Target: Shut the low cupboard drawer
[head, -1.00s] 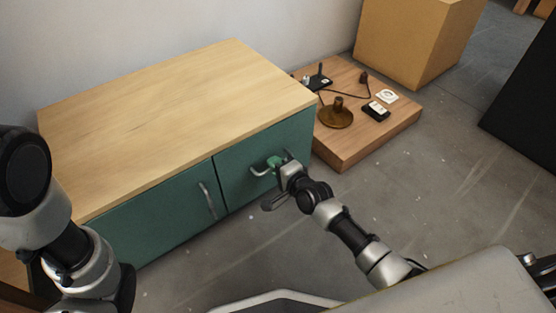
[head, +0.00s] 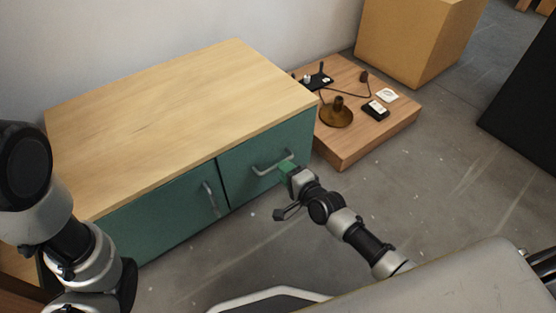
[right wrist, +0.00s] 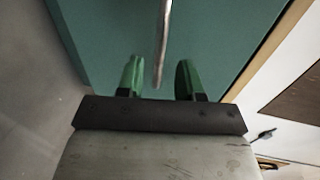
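The low cupboard (head: 180,95) has a pale wood top and green fronts. The drawer (head: 237,178) is its right-hand green front, with a horizontal metal bar handle (head: 272,164). The drawer front looks about flush with the front beside it. My right gripper (head: 285,170) is just in front of the drawer, by the right part of the handle. In the right wrist view its green fingers (right wrist: 158,80) are open, with the handle (right wrist: 162,40) between and ahead of them, not gripped. My left arm shows at the left, but its gripper does not.
The left green front (head: 165,215) has an upright handle (head: 210,199). A low wooden platform (head: 345,150) right of the cupboard holds a brown lamp base (head: 337,115) and small electrical parts. A large tan box (head: 410,45) stands behind. The grey floor in front is clear.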

